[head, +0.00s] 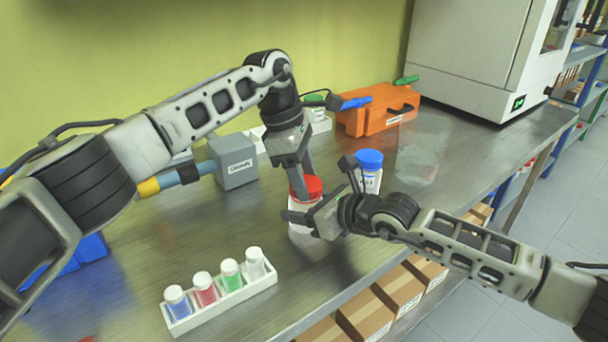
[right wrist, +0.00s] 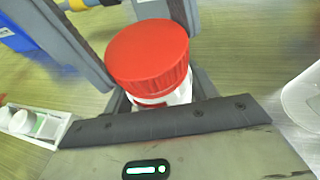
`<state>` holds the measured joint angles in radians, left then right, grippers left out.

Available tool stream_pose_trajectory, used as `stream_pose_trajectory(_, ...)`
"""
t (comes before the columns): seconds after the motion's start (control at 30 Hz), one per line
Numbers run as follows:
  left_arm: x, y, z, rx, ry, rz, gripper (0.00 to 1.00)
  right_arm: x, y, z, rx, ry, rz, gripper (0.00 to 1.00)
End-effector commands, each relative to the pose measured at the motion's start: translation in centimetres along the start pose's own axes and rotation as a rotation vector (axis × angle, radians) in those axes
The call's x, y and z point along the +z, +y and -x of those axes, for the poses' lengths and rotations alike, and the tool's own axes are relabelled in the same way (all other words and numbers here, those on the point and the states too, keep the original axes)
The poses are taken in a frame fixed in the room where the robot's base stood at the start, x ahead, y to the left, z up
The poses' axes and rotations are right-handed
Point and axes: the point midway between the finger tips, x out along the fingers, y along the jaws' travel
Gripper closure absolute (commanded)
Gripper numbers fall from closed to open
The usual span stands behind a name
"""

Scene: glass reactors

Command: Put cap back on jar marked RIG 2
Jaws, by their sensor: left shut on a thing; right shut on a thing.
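The red cap (head: 313,187) is at the top of a white jar (head: 297,227) on the steel bench. In the right wrist view the red cap (right wrist: 150,52) covers the mouth of the white jar (right wrist: 180,97). I cannot tell whether it is fully seated. The jar's marking is not readable. My left gripper (head: 304,182) reaches down from above and is shut on the red cap. My right gripper (head: 306,217) comes in low from the right and is shut on the jar body, hiding much of it.
A blue-capped jar (head: 369,172) stands close behind my right gripper. A white rack (head: 222,301) of several capped vials is at the front left. A grey box (head: 233,161), an orange case (head: 378,112) and a white cabinet (head: 465,60) stand at the back.

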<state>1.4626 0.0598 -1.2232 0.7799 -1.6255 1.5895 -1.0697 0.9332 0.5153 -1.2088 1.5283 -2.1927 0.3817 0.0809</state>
Motion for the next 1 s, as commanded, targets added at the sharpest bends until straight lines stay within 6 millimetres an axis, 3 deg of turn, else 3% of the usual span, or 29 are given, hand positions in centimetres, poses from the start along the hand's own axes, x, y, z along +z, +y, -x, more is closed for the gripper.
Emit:
stream_pose_trajectory(0.2, 0.05, 0.08, 0.05, -0.078, 0.0, -0.251, 0.69, -0.04, 0.02, 0.0, 0.0, 0.001, 0.004, 1.0)
stream_pose_trajectory(0.57, 0.03, 0.06, 0.09, -0.087, -0.002, -0.296, 0.69, -0.08, 0.01, -0.01, 0.0, 0.002, 0.002, 1.0)
stream_pose_trajectory(0.6, 0.03, 0.06, 0.09, -0.087, -0.002, -0.295, 0.42, -0.08, 0.01, -0.01, 0.0, 0.002, 0.002, 1.0)
stream_pose_trajectory(0.67, 0.03, 0.06, 0.09, -0.087, -0.002, -0.295, 0.26, -0.09, 0.01, -0.01, 0.0, 0.002, 0.002, 1.0)
stream_pose_trajectory(1.0, 0.08, 0.08, 0.31, -0.086, -0.002, -0.294, 0.26, -0.07, 0.01, 0.0, 0.0, 0.002, 0.002, 1.0)
